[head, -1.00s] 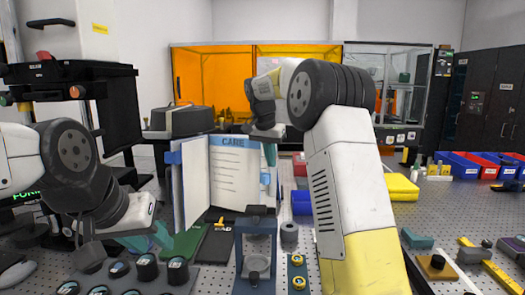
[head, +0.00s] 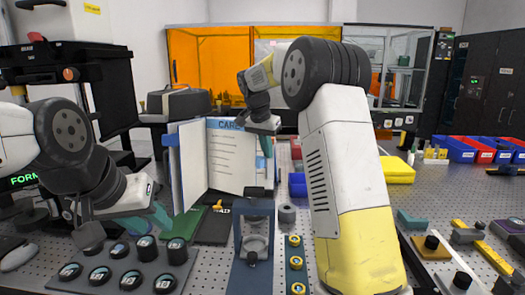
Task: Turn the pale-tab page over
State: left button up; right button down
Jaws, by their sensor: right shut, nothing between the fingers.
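An open booklet (head: 231,160) stands upright at the middle of the bench, with a page headed CARE facing me. A white leaf (head: 188,165) stands out at its left, with a blue tab (head: 171,140) on its outer edge. A pale blue tab (head: 261,163) shows at the right edge. My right gripper (head: 266,146) is shut and empty, at the upper right edge of the CARE page, partly covering it; I cannot tell if it touches. My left gripper (head: 154,216) is low, left of and in front of the booklet; its finger gap is unclear.
A blue-grey stand (head: 254,235) is in front of the booklet, near a tray of round black pieces (head: 118,274). A dark case (head: 179,103) stands behind. Blue and red bins (head: 470,149) and a yellow block (head: 397,170) are at the right. My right forearm hides the centre right.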

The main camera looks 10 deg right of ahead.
jog(key=s+a+r+m+g+h, duration=0.1)
jog(key=s+a+m, duration=0.2)
jog(key=a, duration=0.6)
jog(key=s+a+r+m+g+h, duration=0.1)
jog(key=s+a+m, duration=0.2)
jog(key=s+a, duration=0.4)
jog(key=shift+s+a+m, duration=0.15)
jog(key=shift+a+m, duration=0.15)
jog(key=shift+a, duration=1.45)
jog(key=shift+s, duration=0.1)
jog(key=shift+s+a, duration=0.4)
jog(key=shift+s, duration=0.1)
